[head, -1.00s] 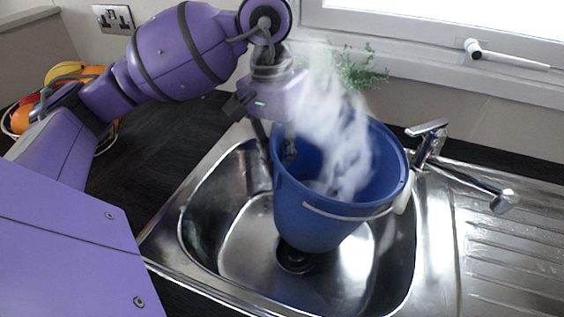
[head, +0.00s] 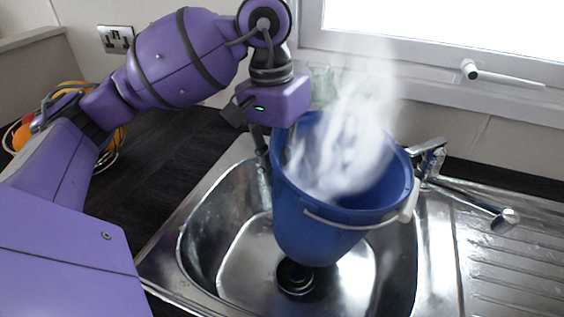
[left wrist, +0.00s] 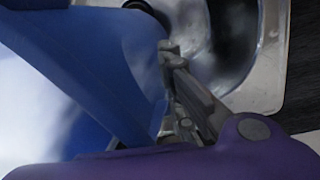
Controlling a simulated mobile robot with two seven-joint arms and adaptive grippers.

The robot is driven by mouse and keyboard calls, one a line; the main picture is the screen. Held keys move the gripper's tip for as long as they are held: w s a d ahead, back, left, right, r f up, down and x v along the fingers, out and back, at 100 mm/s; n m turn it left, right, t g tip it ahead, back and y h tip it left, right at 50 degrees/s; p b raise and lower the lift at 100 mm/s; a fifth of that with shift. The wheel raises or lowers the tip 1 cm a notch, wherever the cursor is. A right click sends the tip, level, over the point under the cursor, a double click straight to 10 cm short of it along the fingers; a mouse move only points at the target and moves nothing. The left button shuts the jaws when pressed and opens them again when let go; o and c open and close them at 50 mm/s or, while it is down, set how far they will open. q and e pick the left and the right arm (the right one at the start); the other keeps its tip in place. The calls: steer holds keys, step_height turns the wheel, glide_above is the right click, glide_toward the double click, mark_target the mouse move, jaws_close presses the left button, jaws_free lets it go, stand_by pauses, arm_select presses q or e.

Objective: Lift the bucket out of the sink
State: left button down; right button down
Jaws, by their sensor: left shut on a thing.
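The blue bucket (head: 310,235) hangs slightly tilted over the sink basin (head: 225,262), its lower part still within the basin outline. The dark drain (head: 295,278) shows just below its base. White vapour rises from inside, hiding part of the interior and far rim. My left gripper (head: 275,155) is shut on the left side of the bucket's rim, with one finger outside and one inside the wall. In the left wrist view, the bucket's blue wall (left wrist: 95,65) runs beside the grey finger (left wrist: 190,90). My right gripper is not in view.
A chrome tap (head: 430,160) stands close to the bucket's right side, its spout over the ribbed draining board (head: 510,260). The window (head: 440,50) is behind. Orange and yellow items with cables (head: 30,130) lie at left; the dark worktop (head: 165,160) is mostly clear.

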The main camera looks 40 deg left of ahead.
mark_target(279, 135)
arm_select(q)
steer(key=shift+r, duration=0.2)
